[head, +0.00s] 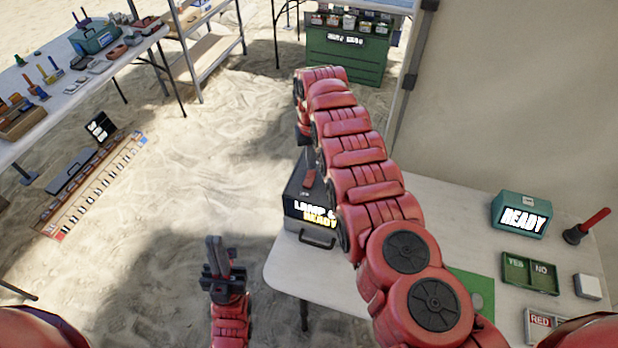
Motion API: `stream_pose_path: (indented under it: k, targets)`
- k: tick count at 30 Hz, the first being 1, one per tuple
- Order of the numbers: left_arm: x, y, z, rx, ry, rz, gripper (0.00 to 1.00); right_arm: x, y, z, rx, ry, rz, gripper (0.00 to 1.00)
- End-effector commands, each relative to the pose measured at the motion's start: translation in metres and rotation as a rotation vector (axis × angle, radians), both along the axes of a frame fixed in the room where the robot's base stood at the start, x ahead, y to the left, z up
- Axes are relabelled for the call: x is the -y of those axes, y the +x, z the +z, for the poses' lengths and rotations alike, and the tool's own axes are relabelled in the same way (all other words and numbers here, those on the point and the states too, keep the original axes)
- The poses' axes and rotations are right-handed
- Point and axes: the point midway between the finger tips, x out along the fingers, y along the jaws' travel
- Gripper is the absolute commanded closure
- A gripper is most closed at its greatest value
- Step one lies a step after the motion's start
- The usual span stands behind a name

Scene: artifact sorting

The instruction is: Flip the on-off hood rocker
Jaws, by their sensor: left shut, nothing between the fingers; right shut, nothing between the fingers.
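A dark box (292,205) with a lit label reading "LAMP" and "READY" stands at the left end of the white table, partly covered by my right arm; it appears to be the hood. A small red piece (309,180) shows on its top, perhaps the rocker; its on-off position cannot be made out. My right arm reaches over the table and bends down above the box. My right gripper (304,142) is shut, partly hidden by the arm, just above the red piece; contact cannot be told. My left gripper (215,245) is shut and empty, pointing up over the sand left of the table.
On the white table (455,205) stand a teal box (520,216) reading "READY", a red-handled tool (588,226), a green YES/NO tray (529,270) and a white block (587,286). A long tray (90,188) lies on the sand at left. A wall rises behind the table.

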Motion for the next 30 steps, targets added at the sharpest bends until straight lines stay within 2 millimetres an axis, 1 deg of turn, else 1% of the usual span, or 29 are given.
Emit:
stream_pose_path:
  k: [30]
  targets:
    - [0.000, 0.000, -0.012, 0.000, 0.000, 0.000, 1.00, 0.000, 0.000, -0.014, 0.000, 0.000, 0.000, 1.00]
